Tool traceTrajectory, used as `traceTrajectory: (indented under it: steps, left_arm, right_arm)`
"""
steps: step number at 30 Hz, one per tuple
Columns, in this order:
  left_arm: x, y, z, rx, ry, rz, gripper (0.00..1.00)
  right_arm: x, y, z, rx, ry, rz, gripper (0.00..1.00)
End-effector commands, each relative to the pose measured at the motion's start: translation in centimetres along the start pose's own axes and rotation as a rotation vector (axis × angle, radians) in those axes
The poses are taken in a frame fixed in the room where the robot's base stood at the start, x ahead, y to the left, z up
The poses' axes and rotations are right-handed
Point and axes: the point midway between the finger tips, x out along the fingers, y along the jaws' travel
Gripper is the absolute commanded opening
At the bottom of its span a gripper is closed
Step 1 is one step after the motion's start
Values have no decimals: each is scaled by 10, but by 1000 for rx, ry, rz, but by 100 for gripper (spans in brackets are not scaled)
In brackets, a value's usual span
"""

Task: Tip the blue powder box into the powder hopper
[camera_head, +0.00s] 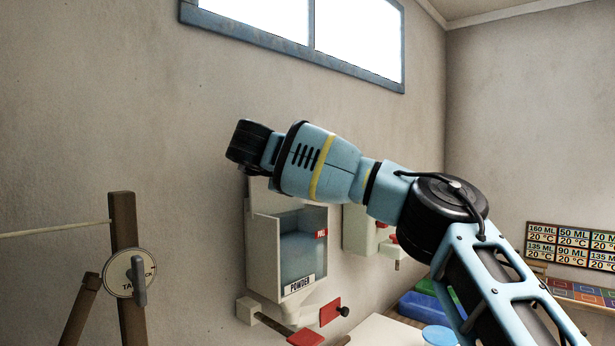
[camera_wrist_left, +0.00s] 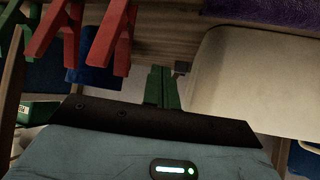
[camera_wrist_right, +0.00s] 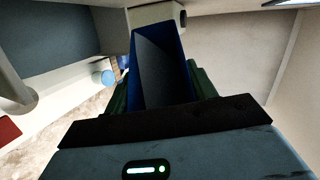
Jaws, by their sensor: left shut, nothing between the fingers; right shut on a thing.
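The powder hopper (camera_head: 302,240) hangs on the wall in the head view, a pale box with a POWDER label, a red tag and a bluish-grey front. My right arm reaches in from the right and ends just above the hopper, hiding part of its top. The blue powder box (camera_wrist_right: 183,62) is held between the green fingers of my right gripper (camera_wrist_right: 163,88) in the right wrist view. Its grey inside faces the camera; I cannot tell its tilt or contents. The box is hidden in the head view. My left gripper (camera_wrist_left: 162,87) is shut and empty in the left wrist view.
A red-handled slide (camera_head: 330,311) sits below the hopper. A second pale dispenser (camera_head: 362,230) hangs to its right. A wooden post with a round dial (camera_head: 130,273) stands at left. Red pegs (camera_wrist_left: 113,38) and a cream object (camera_wrist_left: 255,80) are near my left gripper.

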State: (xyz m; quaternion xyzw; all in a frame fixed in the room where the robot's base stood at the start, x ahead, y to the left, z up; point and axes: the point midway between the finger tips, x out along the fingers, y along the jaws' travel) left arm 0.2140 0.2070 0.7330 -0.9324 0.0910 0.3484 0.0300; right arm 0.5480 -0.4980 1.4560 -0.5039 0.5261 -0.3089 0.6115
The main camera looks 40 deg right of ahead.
Motion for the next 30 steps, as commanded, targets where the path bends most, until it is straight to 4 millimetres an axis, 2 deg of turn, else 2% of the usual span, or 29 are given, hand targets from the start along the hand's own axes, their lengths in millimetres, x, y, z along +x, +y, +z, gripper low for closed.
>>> traceTrajectory:
  steps: [18, 30]
  left_arm:
    - [0, 0, 0, 0, 1, 0, 0]
    - [0, 0, 0, 0, 1, 0, 0]
  right_arm:
    - [-1, -2, 0, -1, 0, -4, 0]
    - [1, 7, 2, -60, 23, -29, 0]
